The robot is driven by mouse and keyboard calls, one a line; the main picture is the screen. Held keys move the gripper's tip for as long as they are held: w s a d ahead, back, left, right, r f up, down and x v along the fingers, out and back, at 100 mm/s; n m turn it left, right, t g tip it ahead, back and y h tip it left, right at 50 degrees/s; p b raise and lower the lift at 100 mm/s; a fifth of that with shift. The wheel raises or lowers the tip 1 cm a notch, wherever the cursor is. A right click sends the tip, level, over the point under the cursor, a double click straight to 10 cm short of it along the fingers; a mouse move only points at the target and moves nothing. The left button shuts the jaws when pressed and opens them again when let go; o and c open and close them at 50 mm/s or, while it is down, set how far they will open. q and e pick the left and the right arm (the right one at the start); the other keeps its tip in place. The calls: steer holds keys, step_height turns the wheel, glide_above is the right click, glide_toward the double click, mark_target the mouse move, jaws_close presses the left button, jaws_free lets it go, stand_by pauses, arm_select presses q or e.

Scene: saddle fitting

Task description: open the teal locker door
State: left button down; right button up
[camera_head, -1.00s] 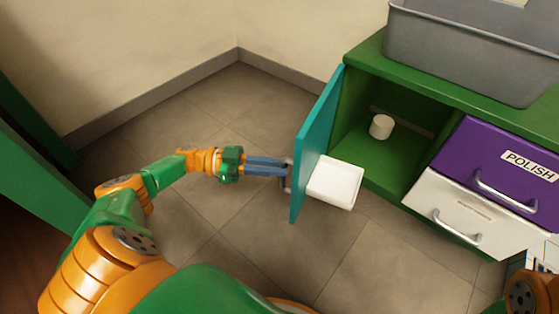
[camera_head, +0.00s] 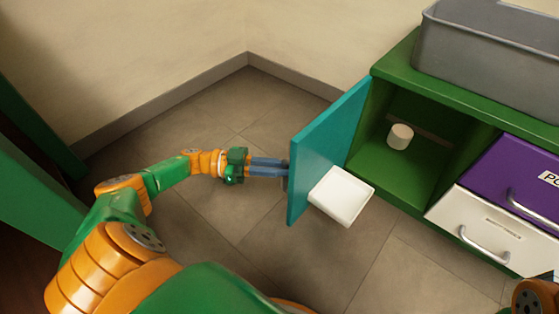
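The teal locker door (camera_head: 326,140) stands swung wide open from the left side of the green cabinet (camera_head: 385,62). A white open bin (camera_head: 342,196) is on the door's inner face. My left gripper (camera_head: 284,170) is at the door's outer face, on the left, where the handle is. The door edge and the gripper hide most of the handle, so I cannot see how the fingers close on it. My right gripper is out of view; only a bit of my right arm shows at the lower right corner.
Inside the open compartment stands a small white cylinder (camera_head: 400,136). To its right are a purple drawer (camera_head: 515,180) and a white drawer (camera_head: 480,228) with metal handles. A grey tub (camera_head: 490,62) sits on the cabinet top. The tiled floor (camera_head: 250,125) left of the door is clear.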

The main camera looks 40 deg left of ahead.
arm_select(q)
steer(key=c, duration=0.8)
jaws_free()
steer(key=shift+w+d, duration=0.1)
steer(key=shift+w, duration=0.1)
steer(key=shift+c, duration=0.2)
steer(key=shift+s, duration=0.1)
steer(key=b+v, duration=0.1)
steer(key=v, duration=0.6)
steer(key=shift+r, duration=0.1)
